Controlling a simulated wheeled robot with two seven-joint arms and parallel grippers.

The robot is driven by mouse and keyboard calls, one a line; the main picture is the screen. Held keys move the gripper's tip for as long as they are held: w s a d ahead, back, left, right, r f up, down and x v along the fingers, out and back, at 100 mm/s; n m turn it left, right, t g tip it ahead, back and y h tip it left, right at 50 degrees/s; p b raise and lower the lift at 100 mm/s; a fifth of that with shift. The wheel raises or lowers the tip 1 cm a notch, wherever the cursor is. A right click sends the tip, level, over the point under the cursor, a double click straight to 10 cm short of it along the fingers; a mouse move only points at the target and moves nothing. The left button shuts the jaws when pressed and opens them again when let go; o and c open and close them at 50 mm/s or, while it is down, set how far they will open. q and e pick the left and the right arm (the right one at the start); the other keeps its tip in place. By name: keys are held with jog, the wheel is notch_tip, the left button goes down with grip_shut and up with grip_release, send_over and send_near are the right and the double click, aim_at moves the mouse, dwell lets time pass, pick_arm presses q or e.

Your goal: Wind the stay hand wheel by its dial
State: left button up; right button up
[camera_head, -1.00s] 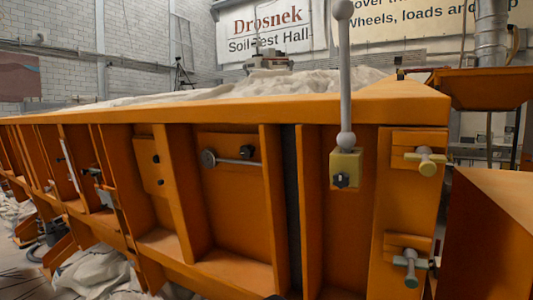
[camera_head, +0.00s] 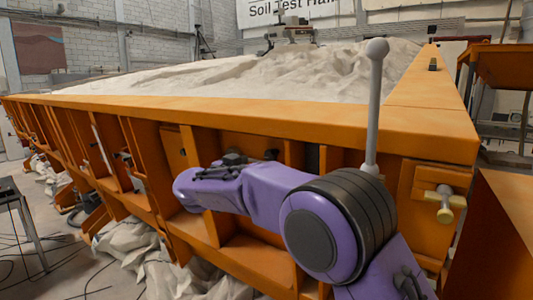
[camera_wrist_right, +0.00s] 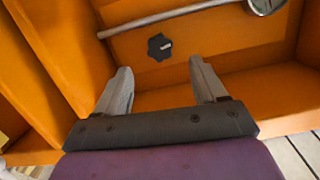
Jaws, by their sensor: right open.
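In the right wrist view, a black lobed hand wheel (camera_wrist_right: 159,47) with a pale mark sits on an orange panel. A grey stay rod (camera_wrist_right: 170,17) runs beside it to a round, pale-faced disc (camera_wrist_right: 267,5), cut off by the top edge; it looks like the dial, but no reading is legible. My right gripper (camera_wrist_right: 162,84) is open and empty, its fingers apart and short of the wheel in the picture. In the head view, my purple right arm reaches left across the bed's side, and its gripper (camera_head: 228,165) is partly hard to make out. My left gripper is not in view.
The orange sandbed rim (camera_head: 250,118) runs above the ribbed side wall, with pale sand (camera_head: 270,75) behind. A grey ball-topped lever (camera_head: 374,110) stands near my arm. A T-handle (camera_head: 445,203) projects at right. White sacks (camera_head: 150,240) lie below.

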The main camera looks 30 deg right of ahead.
aim_at(269, 158)
jog(key=p+x, duration=0.2)
jog(key=x, duration=0.5)
jog(key=shift+w+d, duration=0.1)
jog(key=shift+d, duration=0.2)
jog(key=c, duration=1.1)
jog(key=shift+o, duration=0.2)
jog(key=shift+f, duration=0.1)
